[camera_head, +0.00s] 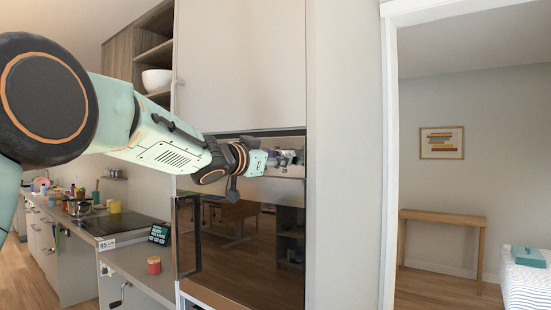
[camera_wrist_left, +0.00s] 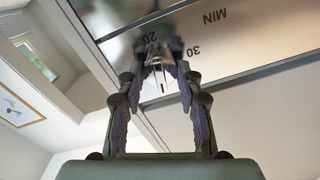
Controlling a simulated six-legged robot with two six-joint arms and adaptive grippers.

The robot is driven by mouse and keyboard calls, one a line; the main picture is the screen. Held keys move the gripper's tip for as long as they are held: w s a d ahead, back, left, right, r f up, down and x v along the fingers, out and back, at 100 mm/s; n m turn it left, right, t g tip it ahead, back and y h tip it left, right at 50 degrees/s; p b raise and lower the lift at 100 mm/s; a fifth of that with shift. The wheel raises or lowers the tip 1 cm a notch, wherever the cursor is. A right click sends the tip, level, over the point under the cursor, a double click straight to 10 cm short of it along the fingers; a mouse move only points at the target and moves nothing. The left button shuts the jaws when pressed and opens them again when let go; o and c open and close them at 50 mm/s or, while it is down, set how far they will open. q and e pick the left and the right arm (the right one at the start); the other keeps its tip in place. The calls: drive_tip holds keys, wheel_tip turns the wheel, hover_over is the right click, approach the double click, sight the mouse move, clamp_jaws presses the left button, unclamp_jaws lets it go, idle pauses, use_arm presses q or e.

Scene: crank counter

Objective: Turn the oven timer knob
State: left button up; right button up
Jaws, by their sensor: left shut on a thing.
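The oven (camera_head: 243,245) is built into a tall cabinet, with a dark glass door below a steel control panel (camera_head: 262,189). My left gripper (camera_head: 291,158) reaches the panel near its right end and is shut on the timer knob (camera_wrist_left: 157,50). In the left wrist view the fingers of my left gripper (camera_wrist_left: 158,72) close around the silvery knob from both sides. The panel (camera_wrist_left: 245,40) there shows the marks 20, 30 and MIN. The fingers hide much of the knob, so I cannot tell its setting. My right gripper is not in view.
The oven door handle (camera_head: 177,238) stands out at the left of the door. A wall edge (camera_head: 345,160) is close on the right.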

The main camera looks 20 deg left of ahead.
use_arm(q)
drive_tip(key=shift+f+m+b, duration=0.15)
drive_tip(key=shift+m+b, duration=0.5)
drive_tip(key=shift+m, duration=3.3)
drive_tip(key=shift+f+m+b, duration=0.1)
drive_tip(key=shift+m+b, duration=0.55)
drive_tip(key=shift+m, duration=3.3)
drive_tip(key=o, duration=1.2)
drive_tip(key=shift+a+r, duration=0.1)
